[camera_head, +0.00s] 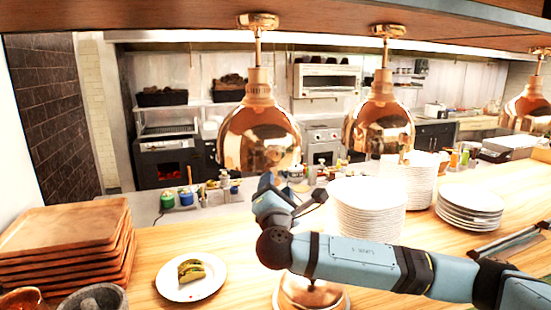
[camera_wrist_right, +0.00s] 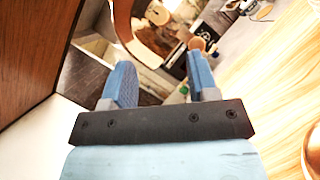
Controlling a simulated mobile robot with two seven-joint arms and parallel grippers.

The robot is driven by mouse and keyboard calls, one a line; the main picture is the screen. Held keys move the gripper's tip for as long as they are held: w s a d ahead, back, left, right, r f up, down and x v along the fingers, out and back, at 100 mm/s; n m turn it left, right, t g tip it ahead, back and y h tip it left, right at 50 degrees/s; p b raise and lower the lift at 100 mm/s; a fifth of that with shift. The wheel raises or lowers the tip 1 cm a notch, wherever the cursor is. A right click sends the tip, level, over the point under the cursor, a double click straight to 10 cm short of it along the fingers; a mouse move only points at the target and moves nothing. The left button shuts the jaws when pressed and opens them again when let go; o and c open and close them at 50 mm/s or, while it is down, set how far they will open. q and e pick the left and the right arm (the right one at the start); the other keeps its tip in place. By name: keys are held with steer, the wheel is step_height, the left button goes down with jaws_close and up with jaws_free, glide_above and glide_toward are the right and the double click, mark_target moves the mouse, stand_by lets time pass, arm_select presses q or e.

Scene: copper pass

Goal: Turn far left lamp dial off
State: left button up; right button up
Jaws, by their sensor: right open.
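The far left copper lamp (camera_head: 260,135) hangs on a short stem from the wooden shelf overhead. Its round copper mount (camera_head: 258,20) sits under the shelf edge; I cannot clearly make out a dial. My right gripper (camera_head: 268,182) is just below this lamp's rim in the head view, mostly hidden by my own wrist. In the right wrist view its two blue fingers (camera_wrist_right: 163,82) are apart with nothing held between them. A brown curved shape, perhaps part of a lamp, shows beyond the fingers. My left gripper is not in view.
A middle copper lamp (camera_head: 379,120) and a right one (camera_head: 530,108) hang in the same row. Plate stacks (camera_head: 368,208) stand on the wooden counter, with stacked wooden trays (camera_head: 70,240) at left. A plate with a taco (camera_head: 190,270) lies nearby.

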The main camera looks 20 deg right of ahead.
mark_target(275, 158)
steer(key=p+x, duration=0.3)
steer(key=x, duration=0.7)
steer(key=shift+a+r, duration=0.1)
steer(key=shift+r, duration=0.05)
steer(key=shift+w, duration=0.55)
steer(key=shift+c, duration=0.9)
steer(key=c, duration=0.7)
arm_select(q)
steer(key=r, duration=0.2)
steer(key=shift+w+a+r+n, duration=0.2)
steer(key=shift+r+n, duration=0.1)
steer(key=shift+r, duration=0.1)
arm_select(e)
steer(key=shift+c, duration=0.2)
